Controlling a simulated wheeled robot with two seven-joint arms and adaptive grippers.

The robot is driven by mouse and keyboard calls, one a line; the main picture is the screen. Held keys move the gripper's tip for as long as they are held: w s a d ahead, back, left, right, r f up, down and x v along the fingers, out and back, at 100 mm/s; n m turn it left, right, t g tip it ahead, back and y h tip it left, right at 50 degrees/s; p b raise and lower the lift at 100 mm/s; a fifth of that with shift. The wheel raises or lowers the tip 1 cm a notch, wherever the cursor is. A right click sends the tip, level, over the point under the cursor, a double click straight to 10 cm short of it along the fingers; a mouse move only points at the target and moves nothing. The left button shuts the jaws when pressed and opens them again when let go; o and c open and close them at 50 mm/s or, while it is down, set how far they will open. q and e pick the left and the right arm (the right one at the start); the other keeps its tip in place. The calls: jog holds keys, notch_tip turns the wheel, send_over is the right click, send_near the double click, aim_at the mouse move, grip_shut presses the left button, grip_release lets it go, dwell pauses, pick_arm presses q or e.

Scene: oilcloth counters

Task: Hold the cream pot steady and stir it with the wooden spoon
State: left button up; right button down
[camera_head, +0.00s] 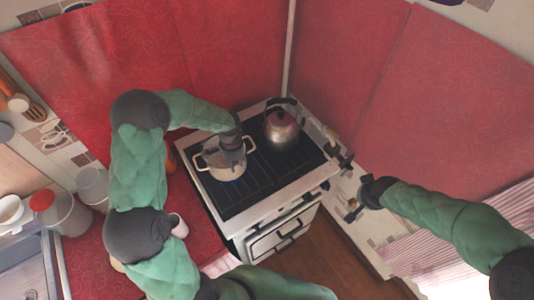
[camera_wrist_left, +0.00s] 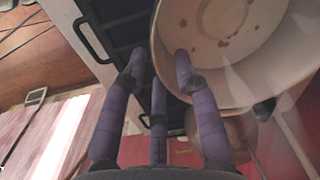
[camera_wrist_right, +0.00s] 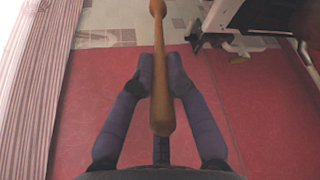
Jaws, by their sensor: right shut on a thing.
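The cream pot (camera_head: 224,170) stands upright on the left part of the black cooktop. Its stained inside (camera_wrist_left: 235,30) fills the upper right of the left wrist view. My left gripper (camera_head: 234,144) is at the pot's far rim, pointing down. In its wrist view the fingers (camera_wrist_left: 160,68) are spread, one over the pot's inside and the others outside; contact with the wall is unclear. My right gripper (camera_head: 358,197) is right of the stove, shut on the wooden spoon (camera_wrist_right: 160,85), whose handle runs between the fingers (camera_wrist_right: 158,72). The spoon is not distinguishable in the head view.
A metal kettle (camera_head: 281,131) with a red top stands on the stove (camera_head: 262,195), right of the pot. A white mug (camera_head: 178,226) and a red-lidded canister (camera_head: 62,214) are on the left counter. Red walls rise behind. Wooden floor (camera_head: 345,265) is clear in front.

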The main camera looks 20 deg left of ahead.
aim_at(236, 173)
pick_arm(q)
notch_tip(236, 173, down, 7)
jog(key=shift+a+f, duration=0.1)
jog(key=shift+f, duration=0.05)
dwell(0.4)
grip_shut()
jog(key=shift+w, duration=0.1)
jog(key=shift+o, duration=0.5)
grip_release()
